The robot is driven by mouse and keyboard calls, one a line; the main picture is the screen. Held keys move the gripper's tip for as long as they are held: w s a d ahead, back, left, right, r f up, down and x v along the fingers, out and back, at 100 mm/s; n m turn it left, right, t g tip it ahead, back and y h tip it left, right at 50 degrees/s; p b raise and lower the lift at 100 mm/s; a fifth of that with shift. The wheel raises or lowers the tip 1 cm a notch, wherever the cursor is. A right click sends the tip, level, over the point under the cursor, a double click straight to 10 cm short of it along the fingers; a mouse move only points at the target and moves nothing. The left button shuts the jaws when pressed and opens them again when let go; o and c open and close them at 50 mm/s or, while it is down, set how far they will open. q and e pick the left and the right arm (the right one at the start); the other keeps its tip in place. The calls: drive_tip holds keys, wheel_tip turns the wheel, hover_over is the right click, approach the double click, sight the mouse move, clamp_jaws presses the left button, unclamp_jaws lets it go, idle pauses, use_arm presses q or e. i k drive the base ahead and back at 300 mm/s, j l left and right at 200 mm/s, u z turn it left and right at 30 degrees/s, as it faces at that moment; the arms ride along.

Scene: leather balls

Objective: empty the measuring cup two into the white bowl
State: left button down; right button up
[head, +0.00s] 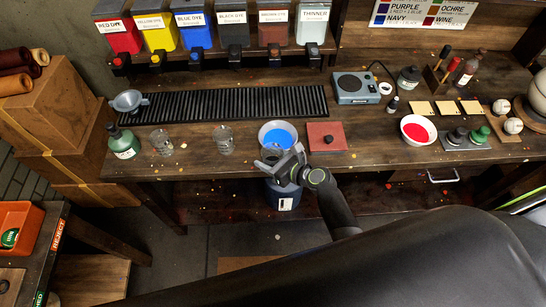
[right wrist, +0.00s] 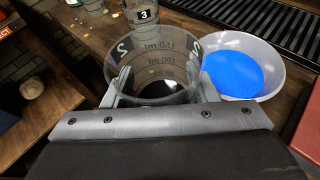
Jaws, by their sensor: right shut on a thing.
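My right gripper (head: 280,158) is shut on a clear measuring cup (right wrist: 155,60) marked 2, with a finger on each side of it in the right wrist view. The cup looks roughly upright, with ml marks on its wall. Its bottom looks dark, and I cannot tell how much it holds. A white bowl (head: 278,128) with bright blue liquid is just behind the gripper. In the right wrist view this bowl (right wrist: 270,45) is right beside the cup. Another white bowl (head: 404,122) with red liquid stands further right. My left gripper is out of view.
Two clear cups (head: 224,140) (head: 161,143) and a green bottle (head: 122,143) stand left on the bench. A black slatted grate (head: 235,103) and dye containers (head: 195,35) are behind.

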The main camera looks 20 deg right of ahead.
sight(417, 131)
drive_tip(key=k+l, duration=0.15)
drive_tip(key=k, duration=0.15)
drive_tip(key=l+u, duration=0.1)
drive_tip(key=l, duration=0.4)
drive_tip(key=l+u, duration=0.15)
drive_tip(key=l, duration=0.35)
drive_tip(key=k+l+u, duration=0.1)
drive_tip(key=l, duration=0.4)
drive_tip(key=k+l+u, duration=0.15)
drive_tip(key=l, duration=0.35)
drive_tip(key=l+u, duration=0.1)
drive_tip(key=l, duration=0.4)
drive_tip(key=k, duration=0.05)
